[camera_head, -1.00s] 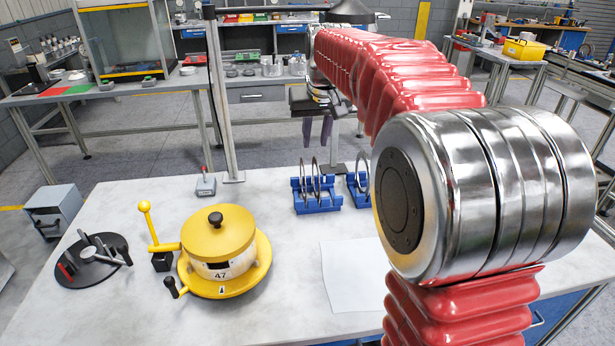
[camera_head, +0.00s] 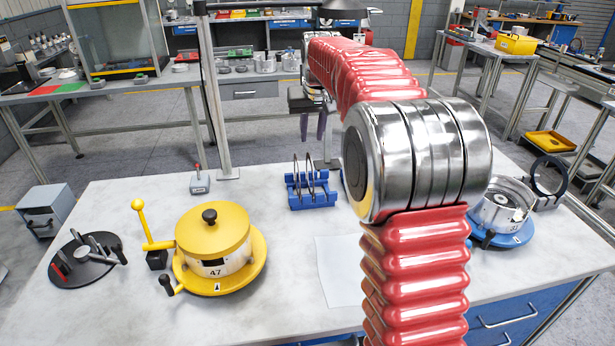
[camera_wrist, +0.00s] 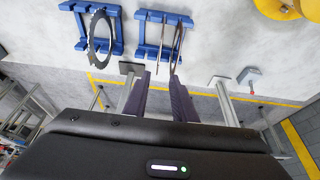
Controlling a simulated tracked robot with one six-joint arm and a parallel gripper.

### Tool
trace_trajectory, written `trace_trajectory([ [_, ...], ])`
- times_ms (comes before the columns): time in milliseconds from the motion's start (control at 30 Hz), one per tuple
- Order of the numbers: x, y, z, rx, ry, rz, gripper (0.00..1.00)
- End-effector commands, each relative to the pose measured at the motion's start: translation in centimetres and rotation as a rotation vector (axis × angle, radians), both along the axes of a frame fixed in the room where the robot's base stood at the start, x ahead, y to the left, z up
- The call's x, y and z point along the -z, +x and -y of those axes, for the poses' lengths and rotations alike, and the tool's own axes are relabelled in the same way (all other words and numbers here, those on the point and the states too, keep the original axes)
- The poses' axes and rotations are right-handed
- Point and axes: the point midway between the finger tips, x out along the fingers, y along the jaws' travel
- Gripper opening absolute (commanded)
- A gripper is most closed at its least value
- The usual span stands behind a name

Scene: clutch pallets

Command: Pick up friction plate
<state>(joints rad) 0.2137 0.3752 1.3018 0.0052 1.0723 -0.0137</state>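A blue rack (camera_head: 318,200) stands on the white table in the head view, with thin ring-shaped friction plates (camera_head: 296,175) upright in it. The wrist view shows this rack (camera_wrist: 143,48) with its thin plates (camera_wrist: 179,45) edge-on, and beside it a second blue rack (camera_wrist: 78,8) holding a toothed ring plate (camera_wrist: 99,38). The second rack is hidden behind my arm in the head view. My gripper (camera_head: 312,127) hangs beyond the rack, near the far table edge. Its dark purple fingers are apart with nothing between them, as the wrist view also shows (camera_wrist: 158,97).
A yellow drum (camera_head: 213,240) with a lever stands left of the rack, and a black disc fixture (camera_head: 85,262) is farther left. A small grey switch box (camera_head: 200,183) and post are behind. A metal pot on a blue base (camera_head: 500,212) is at right. A pale sheet (camera_head: 338,270) lies in front.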

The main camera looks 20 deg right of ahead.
Motion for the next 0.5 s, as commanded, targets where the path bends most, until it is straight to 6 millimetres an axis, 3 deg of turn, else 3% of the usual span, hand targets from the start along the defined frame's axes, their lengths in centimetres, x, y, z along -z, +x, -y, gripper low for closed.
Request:
trace_trajectory([
  [300, 4.6, 1.8, 0.4, 0.0, 0.0, -0.002, 0.24],
  [500, 6.2, 2.5, 0.5, -0.001, 0.0, 0.0, 0.24],
])
